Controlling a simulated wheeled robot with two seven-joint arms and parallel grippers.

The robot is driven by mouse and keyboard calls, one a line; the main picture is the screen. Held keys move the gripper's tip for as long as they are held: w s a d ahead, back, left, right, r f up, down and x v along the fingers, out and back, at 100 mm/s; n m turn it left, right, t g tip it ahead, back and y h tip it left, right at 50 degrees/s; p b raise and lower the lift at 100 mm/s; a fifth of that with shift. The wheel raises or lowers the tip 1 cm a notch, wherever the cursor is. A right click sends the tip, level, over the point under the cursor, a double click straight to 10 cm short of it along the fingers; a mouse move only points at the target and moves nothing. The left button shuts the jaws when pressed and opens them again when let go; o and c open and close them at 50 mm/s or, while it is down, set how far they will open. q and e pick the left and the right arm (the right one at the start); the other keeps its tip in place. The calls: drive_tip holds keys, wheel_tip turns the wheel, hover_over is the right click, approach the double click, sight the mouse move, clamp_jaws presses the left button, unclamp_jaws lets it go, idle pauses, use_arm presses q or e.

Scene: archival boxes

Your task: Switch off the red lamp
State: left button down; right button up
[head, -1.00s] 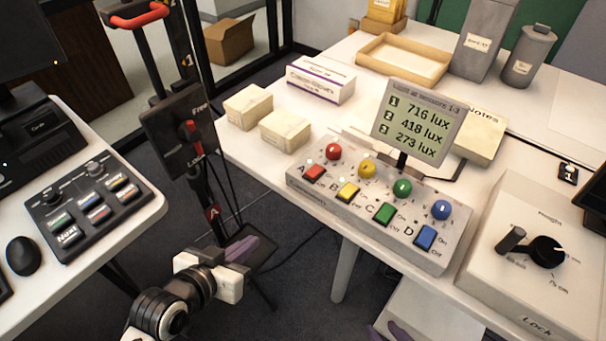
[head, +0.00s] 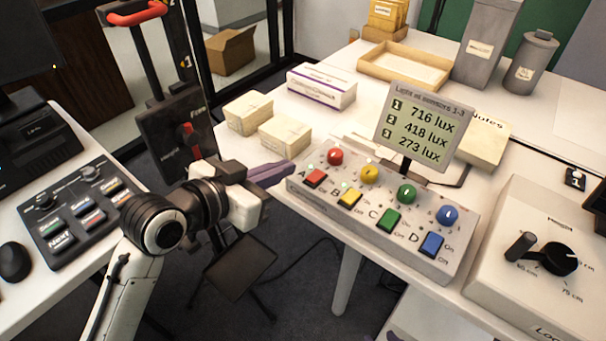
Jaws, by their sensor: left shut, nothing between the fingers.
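A grey control box (head: 445,262) on the right table carries a red rocker switch (head: 315,178) marked A below a red knob (head: 335,156). Beside them are yellow B, green C and blue D switches with matching knobs. Small pale lights glow near A and B. A display (head: 425,125) above reads 716, 418 and 273 lux. I see no separate red lamp. My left gripper (head: 286,171), with purple fingers, is shut and empty just left of the box, near switch A. Only a purple sliver of my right gripper (head: 392,337) shows at the bottom edge.
Two cream boxes (head: 284,135) and a white-purple box (head: 321,87) stand behind my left gripper. A black panel with a red lever (head: 190,135) stands to the left. A height-control box (head: 535,260) with a black knob is at right. A button panel (head: 85,210) lies on the left table.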

use_arm(q)
hover_over(304, 187)
wheel_tip(304, 187, down, 3)
drive_tip(key=shift+r+b, duration=0.1)
drive_tip(key=shift+b, duration=0.2)
wheel_tip(304, 187, down, 3)
drive_tip(key=shift+r, duration=0.1)
drive_tip(key=shift+s+a+f+b, duration=0.15)
drive_tip(key=shift+f+b, duration=0.15)
drive_tip(key=shift+f, duration=0.4)
